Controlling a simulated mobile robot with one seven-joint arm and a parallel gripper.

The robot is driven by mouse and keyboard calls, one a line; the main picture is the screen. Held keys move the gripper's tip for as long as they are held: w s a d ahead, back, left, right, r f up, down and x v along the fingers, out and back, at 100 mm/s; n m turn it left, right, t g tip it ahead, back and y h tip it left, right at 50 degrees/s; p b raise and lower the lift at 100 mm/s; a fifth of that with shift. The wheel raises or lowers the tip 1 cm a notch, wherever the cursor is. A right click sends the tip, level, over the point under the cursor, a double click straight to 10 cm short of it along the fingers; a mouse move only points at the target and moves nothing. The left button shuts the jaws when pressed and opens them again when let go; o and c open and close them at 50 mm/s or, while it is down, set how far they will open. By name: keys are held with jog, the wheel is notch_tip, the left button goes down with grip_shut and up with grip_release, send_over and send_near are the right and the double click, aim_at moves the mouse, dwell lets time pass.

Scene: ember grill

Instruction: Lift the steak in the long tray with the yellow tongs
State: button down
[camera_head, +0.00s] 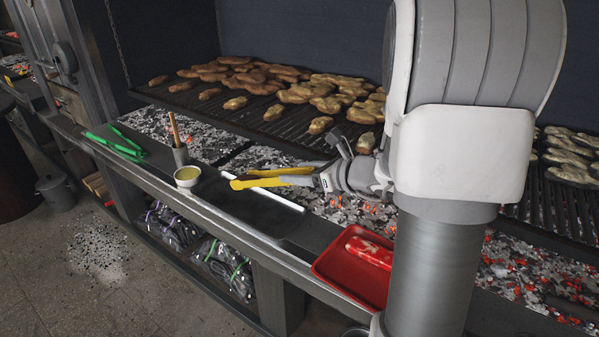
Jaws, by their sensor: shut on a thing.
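The yellow tongs (272,181) are in my gripper (326,180), which is shut on their right end. Their arms point left, over a dark, long, shallow surface (232,204) with a bright white edge, which looks like the long tray. The tongs' tips look slightly apart, near the bowl. I see no steak between them, and none can be made out in the long tray; the tongs cover part of it.
A bowl of yellowish sauce (187,176) and a grey cup (180,155) with a wooden-handled tool stand left of the tongs. Green tongs (115,145) lie farther left. Behind, a grill rack (245,127) bears many browned pieces over glowing coals. My arm hides the right middle.

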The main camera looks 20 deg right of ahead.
notch_tip(320, 180, down, 7)
jog(key=b, duration=0.5)
jog(key=c, duration=0.5)
grip_release()
jog(key=shift+c, duration=1.4)
jog(key=shift+d, duration=0.1)
